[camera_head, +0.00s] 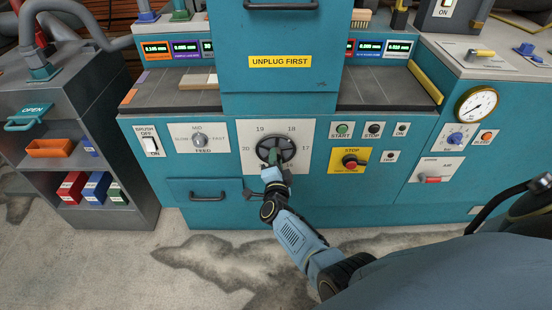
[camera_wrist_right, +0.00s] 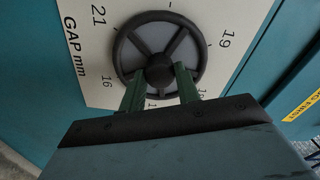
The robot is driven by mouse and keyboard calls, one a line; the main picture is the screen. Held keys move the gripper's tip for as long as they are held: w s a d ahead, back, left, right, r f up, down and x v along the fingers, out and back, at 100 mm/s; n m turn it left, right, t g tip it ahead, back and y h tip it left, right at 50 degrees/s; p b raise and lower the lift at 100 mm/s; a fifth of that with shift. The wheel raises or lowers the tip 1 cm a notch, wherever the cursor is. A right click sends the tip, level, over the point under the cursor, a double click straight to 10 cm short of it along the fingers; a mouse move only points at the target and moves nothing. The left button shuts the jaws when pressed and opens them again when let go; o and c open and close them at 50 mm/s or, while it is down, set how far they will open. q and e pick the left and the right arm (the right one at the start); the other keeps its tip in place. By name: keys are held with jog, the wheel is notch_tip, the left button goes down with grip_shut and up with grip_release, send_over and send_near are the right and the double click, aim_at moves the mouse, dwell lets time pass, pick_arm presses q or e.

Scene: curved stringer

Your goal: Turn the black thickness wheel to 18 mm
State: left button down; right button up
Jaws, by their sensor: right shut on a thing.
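The black thickness wheel (camera_head: 288,149) is a spoked handwheel on a white number plate (camera_head: 246,160) on the front of the teal machine. The numbers 20, 19 and 18 can be read around it in the head view; its pointer cannot be made out. My right gripper (camera_head: 272,158) reaches it from below and is shut on it. In the right wrist view the wheel (camera_wrist_right: 158,22) is seen close up. The green fingers of the right gripper (camera_wrist_right: 160,84) lie on both sides of its central hub (camera_wrist_right: 160,71), covering its near rim. My left gripper is not in view.
Right of the plate are START and STOP buttons (camera_head: 342,131) and a yellow stop panel (camera_head: 349,160). A drawer handle (camera_head: 207,198) sticks out below left. The floor in front is open.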

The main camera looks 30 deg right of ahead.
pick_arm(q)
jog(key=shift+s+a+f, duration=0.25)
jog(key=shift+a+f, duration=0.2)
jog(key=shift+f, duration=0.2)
pick_arm(e)
jog(key=shift+n, duration=1.1)
jog(key=o, duration=1)
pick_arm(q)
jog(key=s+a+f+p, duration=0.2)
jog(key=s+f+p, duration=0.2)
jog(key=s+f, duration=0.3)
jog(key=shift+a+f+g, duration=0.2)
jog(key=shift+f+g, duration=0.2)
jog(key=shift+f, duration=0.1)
pick_arm(e)
jog(key=v, duration=1.3)
jog(key=shift+s, duration=0.2)
